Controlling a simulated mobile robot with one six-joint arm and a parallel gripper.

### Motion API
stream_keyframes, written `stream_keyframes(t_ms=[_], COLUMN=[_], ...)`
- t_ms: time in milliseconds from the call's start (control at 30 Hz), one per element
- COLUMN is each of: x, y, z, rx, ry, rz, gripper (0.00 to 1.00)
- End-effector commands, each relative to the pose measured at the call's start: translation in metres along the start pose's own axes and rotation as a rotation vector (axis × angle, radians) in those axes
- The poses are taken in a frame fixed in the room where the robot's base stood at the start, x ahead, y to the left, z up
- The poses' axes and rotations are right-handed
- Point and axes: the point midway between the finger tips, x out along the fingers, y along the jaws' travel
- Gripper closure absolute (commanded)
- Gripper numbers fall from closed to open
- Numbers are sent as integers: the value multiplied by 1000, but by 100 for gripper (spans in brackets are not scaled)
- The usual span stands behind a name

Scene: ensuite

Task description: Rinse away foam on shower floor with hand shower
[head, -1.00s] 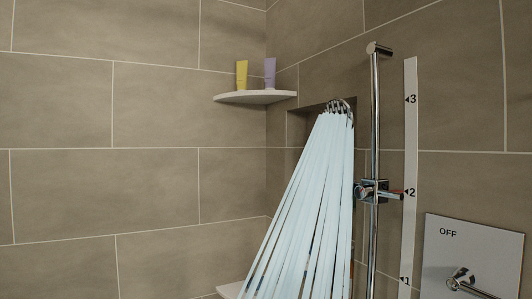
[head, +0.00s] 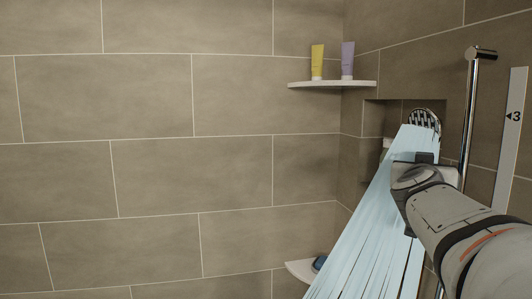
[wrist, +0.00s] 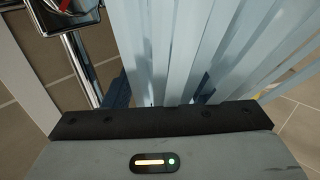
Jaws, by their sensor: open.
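The hand shower's head (head: 424,120) is at the right in the head view, beside the chrome slide rail (head: 470,115). Pale blue water streams (head: 375,235) run from it down and to the left. My gripper (head: 424,158) is open, just below the shower head and in front of the streams. The handle and its holder are hidden behind my gripper and arm. In the wrist view the streams (wrist: 200,45) fall close beyond the dark edge of my gripper, with chrome fittings (wrist: 75,40) at the upper left. I cannot make out foam on the floor.
A corner shelf (head: 332,84) holds a yellow tube (head: 317,62) and a purple tube (head: 347,60). A lower corner shelf (head: 298,269) has a dark blue item (head: 319,263). The tiled left wall is bare.

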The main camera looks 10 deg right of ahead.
Motion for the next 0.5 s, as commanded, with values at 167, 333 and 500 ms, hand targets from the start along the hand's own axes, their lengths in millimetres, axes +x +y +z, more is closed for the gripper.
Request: stream_keyframes(t_ms=[167,333,500], x=[19,45,60], y=[2,8,8], z=[7,12,8], rx=[-2,-1,0], ry=[-2,-4,-2], rz=[-1,-1,-2], gripper=[48,48,48])
